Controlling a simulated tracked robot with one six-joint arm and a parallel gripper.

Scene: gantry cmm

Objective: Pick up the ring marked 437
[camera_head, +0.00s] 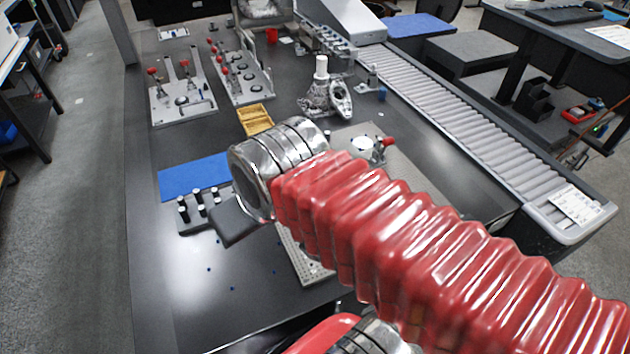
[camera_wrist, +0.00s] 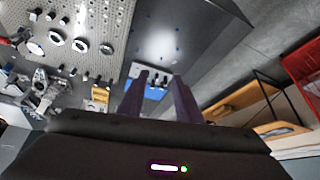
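Several small ring-shaped parts lie on a perforated plate (camera_wrist: 112,22) at the upper left of the wrist view: one ring (camera_wrist: 56,37), a second ring (camera_wrist: 80,45) and a smaller dark one (camera_wrist: 107,48). A pale round part (camera_wrist: 36,48) is at their left. No number is legible, so I cannot tell which one is marked 437. My gripper (camera_wrist: 160,76) is open, with its two dark fingers apart and nothing between them. The rings are left of the fingers in that view. In the head view my red arm covers much of the plate (camera_head: 296,255).
A blue mat (camera_head: 195,177), a yellow box (camera_head: 255,118) and a block with black pegs (camera_head: 200,205) are on the dark table. Fixtures with red knobs (camera_head: 180,90) stand at the back. A roller conveyor (camera_head: 460,110) runs along the right. The table front is mostly clear.

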